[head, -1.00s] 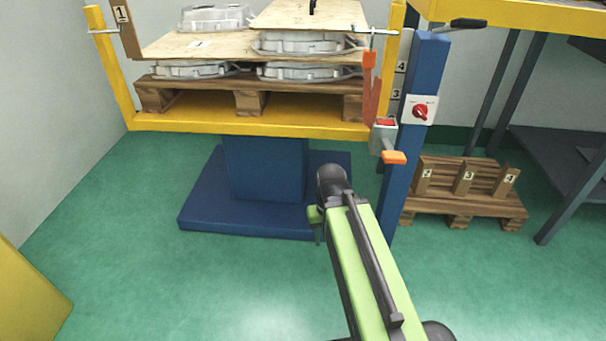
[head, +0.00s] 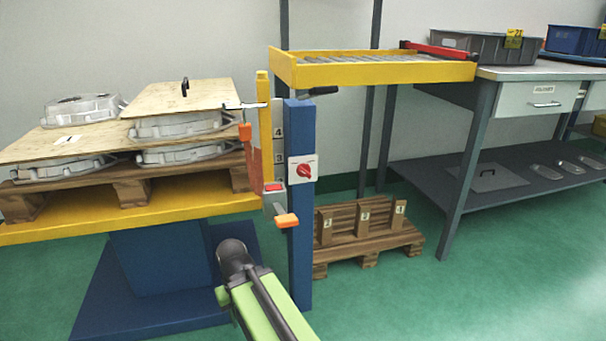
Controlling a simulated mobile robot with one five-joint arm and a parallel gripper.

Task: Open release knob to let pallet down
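A red rotary knob (head: 305,171) sits on a white plate on the blue column (head: 299,234). Beside it, a grey box with a red top (head: 273,188) has an orange lever end (head: 287,220) below it. The wooden pallet (head: 131,194) rests on the yellow lift platform (head: 160,209) and carries castings (head: 182,124) and plywood sheets (head: 185,97). Which part is the release knob cannot be told for sure. My green and black arm is in front, below the column; my gripper itself does not show.
A yellow roller table (head: 380,73) and a grey workbench (head: 515,73) stand at the right, with a lower shelf. A small pallet with numbered wooden blocks (head: 362,236) is on the floor right of the column. Green floor (head: 400,300) is free at the lower right.

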